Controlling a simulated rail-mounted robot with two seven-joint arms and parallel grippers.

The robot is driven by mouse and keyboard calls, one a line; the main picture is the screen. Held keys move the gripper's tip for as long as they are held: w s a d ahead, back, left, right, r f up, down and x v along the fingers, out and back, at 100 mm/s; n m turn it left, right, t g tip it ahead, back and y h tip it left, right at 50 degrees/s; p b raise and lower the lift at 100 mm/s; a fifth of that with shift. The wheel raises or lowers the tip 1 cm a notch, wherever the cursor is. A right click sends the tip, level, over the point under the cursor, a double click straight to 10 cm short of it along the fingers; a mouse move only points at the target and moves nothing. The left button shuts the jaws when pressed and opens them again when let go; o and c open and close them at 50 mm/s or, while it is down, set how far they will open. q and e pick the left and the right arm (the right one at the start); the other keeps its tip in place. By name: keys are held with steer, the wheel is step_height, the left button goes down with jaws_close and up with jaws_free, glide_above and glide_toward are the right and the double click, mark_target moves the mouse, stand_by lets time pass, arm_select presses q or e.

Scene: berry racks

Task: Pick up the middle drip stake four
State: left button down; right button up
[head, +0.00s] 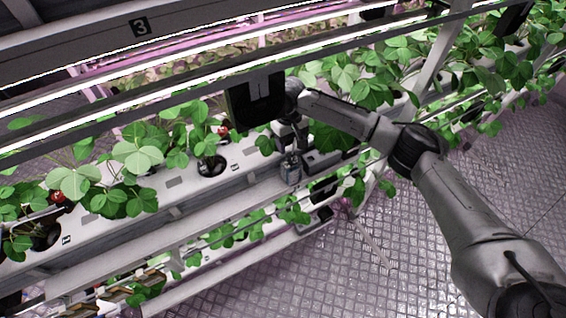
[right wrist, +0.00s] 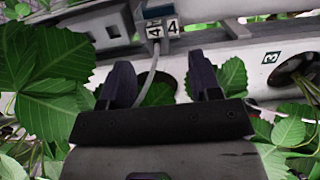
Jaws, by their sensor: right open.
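The drip stake four (right wrist: 160,22) shows in the right wrist view as a small grey block with white tags marked 4, at the rack's rail. A thin grey tube (right wrist: 150,72) runs down from it. My right gripper (right wrist: 161,80) is open below the block, its two dark fingers apart and pointing towards the rack. The tube passes between the fingers, beside the left one, and I see no grip on it. In the head view my right gripper (head: 292,140) is at the rack's front edge, partly hidden by my wrist and leaves. My left gripper is not in view.
A white planting gutter (head: 140,185) with strawberry plants (head: 135,155) and red berries runs across the rack. A tag marked 3 (right wrist: 272,57) sits beside a plant hole at right. Leaves crowd both sides of my right gripper. The tiled floor (head: 300,270) is clear.

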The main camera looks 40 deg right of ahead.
mark_target(292, 156)
steer(key=shift+s+d+f, duration=0.15)
steer(key=shift+s+f, duration=0.05)
steer(key=shift+f, duration=0.65)
steer(key=shift+s+f, duration=0.15)
steer(key=shift+f, duration=1.1)
steer(key=shift+s+f, duration=0.1)
steer(key=shift+f, duration=1.15)
steer(key=c, duration=1)
steer(key=shift+r, duration=0.15)
